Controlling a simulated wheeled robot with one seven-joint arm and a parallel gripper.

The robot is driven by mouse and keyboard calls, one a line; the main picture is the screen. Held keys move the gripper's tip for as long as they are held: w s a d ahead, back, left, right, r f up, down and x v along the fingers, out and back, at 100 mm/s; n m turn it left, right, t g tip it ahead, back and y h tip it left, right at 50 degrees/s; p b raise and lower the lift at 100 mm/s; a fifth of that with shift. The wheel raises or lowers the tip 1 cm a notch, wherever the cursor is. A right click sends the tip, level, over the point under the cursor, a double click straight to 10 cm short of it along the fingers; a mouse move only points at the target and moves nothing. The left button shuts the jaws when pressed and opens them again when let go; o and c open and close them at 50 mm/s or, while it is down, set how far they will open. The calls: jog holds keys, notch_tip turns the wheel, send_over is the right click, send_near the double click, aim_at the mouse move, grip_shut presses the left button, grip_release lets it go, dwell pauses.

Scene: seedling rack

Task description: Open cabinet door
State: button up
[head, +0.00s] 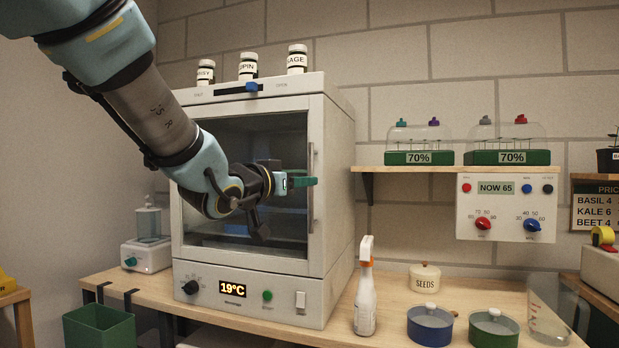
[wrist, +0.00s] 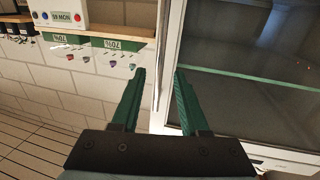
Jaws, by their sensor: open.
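The pale grey cabinet (head: 335,150) stands on the wooden bench with its glass door (head: 270,135) shut. A thin vertical handle (head: 311,200) runs along the right side of the door. In the wrist view the handle (wrist: 159,60) shows as an upright bar between the two green fingers. My gripper (head: 314,181) is open in front of the door at about mid-handle height, and it also shows in the wrist view (wrist: 160,72). The fingers stand on either side of the handle, with gaps visible. I cannot tell whether a fingertip touches the door.
Three labelled jars (head: 248,67) stand on the cabinet top, near a blue slider (head: 252,87). A spray bottle (head: 366,290) stands on the bench, right of the cabinet front. Blue (head: 430,325) and green (head: 493,328) pots are farther right. A wall shelf (head: 450,169) holds two domed trays.

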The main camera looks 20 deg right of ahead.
jog(key=x, duration=0.5)
jog(key=shift+p, duration=0.35)
grip_shut()
dwell(1.1)
